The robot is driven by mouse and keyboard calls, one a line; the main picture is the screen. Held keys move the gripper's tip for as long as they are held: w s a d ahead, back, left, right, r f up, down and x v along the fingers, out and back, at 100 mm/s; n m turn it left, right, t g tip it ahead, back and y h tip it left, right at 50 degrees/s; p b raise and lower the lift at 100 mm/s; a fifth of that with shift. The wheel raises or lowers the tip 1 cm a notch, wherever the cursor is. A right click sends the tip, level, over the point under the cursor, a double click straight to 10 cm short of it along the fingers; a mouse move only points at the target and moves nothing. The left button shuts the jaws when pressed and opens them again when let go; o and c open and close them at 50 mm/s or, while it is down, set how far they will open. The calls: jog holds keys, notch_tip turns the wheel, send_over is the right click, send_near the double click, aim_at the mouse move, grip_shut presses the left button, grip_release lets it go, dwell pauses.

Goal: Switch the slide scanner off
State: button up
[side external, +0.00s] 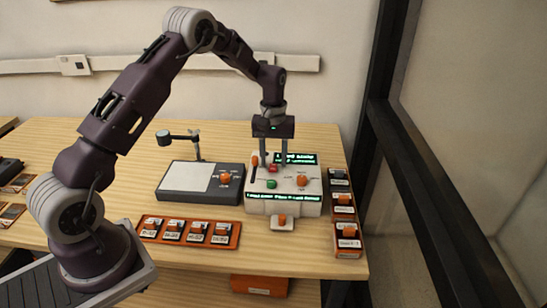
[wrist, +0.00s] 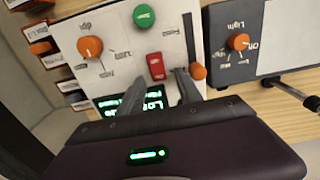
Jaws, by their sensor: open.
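The slide scanner (side external: 284,200) is a white box on the table with lit green text displays. Its panel has a red switch (wrist: 156,66), a green button (wrist: 144,16), an orange dial (wrist: 90,47) and a slot with an orange slider knob (wrist: 198,71). In the wrist view the fingertips (wrist: 161,76) lie on either side of the lower end of the red switch. I cannot tell whether they touch the panel.
A grey device with a pale plate (side external: 187,176), an orange dial and a lamp-like arm stands left of the scanner. An orange tray (side external: 190,232) of slides lies in front. Labelled boxes (side external: 343,205) line the right edge, near a dark frame post (side external: 384,90).

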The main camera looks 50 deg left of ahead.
grip_shut()
jog(key=shift+s+d+r+t+y, duration=0.1)
jog(key=shift+s+d+t+y, duration=0.1)
jog(key=shift+t+y, duration=0.25)
jog(key=shift+s+d+r+t+y, duration=0.1)
jog(key=shift+d+t+y, duration=0.05)
jog(key=shift+t+y, duration=0.25)
jog(key=shift+s+d+t+y, duration=0.1)
jog(key=shift+s+t+y, duration=0.1)
jog(key=shift+t+y, duration=0.75)
grip_release()
jog(key=shift+r, duration=0.1)
jog(key=v, duration=0.7)
jog(key=shift+r, duration=0.1)
